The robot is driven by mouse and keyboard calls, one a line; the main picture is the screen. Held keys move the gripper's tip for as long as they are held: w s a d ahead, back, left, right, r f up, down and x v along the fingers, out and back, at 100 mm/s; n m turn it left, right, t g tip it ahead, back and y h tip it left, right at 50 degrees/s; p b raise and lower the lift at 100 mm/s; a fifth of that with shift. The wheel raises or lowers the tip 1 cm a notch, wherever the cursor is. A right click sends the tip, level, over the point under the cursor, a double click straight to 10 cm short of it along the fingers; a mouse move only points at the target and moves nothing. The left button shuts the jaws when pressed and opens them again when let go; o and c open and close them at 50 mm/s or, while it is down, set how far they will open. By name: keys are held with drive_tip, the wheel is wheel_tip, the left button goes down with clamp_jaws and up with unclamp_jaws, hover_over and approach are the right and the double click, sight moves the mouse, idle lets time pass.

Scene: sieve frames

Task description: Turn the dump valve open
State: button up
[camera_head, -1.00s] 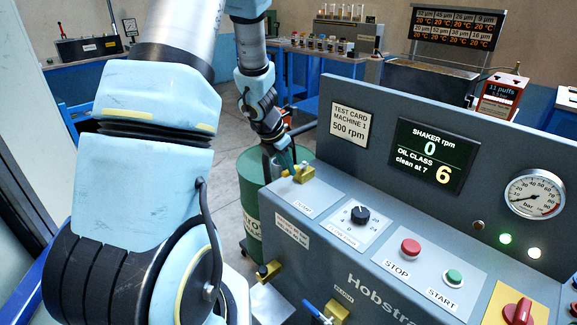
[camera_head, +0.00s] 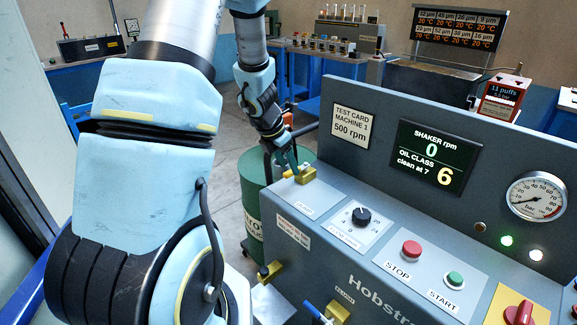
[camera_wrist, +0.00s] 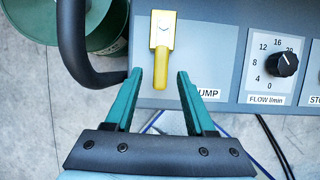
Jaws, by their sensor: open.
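The dump valve is a yellow block with a yellow lever (camera_wrist: 161,66) on the machine's top left end, beside a plate whose label partly reads "UMP" in the wrist view. In that view the lever points down the picture, towards my gripper. In the head view the yellow valve (camera_head: 304,175) sits at the panel's far left corner. My gripper (camera_wrist: 160,74) has two teal fingers, open, one each side of the lever's end with a gap to both. I cannot tell how far above the lever they are. In the head view my gripper (camera_head: 292,169) is right at the valve, partly covering it.
A black curved rail (camera_wrist: 75,45) runs close left of the valve, with a green drum (camera_head: 252,190) beyond. The flow knob (camera_head: 361,216), red STOP button (camera_head: 411,248) and green START button (camera_head: 454,279) lie right. The display (camera_head: 432,156) shows 0 rpm, oil class 6.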

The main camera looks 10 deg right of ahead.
drive_tip(key=p+v, duration=0.1)
drive_tip(key=v, duration=0.8)
drive_tip(key=shift+r, duration=0.25)
drive_tip(key=w+a+r+n+t+y, duration=0.15)
drive_tip(key=a+n, duration=0.25)
drive_tip(key=n, duration=0.7)
drive_tip(key=a+r+n+t+y, duration=0.15)
drive_tip(key=a+n, duration=0.25)
drive_tip(key=n, duration=0.8)
drive_tip(key=s+a+n+g, duration=0.1)
drive_tip(key=s+n+g, duration=0.1)
drive_tip(key=s+n, duration=0.5)
drive_tip(key=s+a+n+g, duration=0.2)
drive_tip(key=s+n, duration=0.6)
drive_tip(key=n, duration=0.7)
drive_tip(key=shift+s+a+f+n+y, duration=0.25)
drive_tip(key=shift+a+f+n+y, duration=0.1)
drive_tip(key=shift+f+n, duration=0.1)
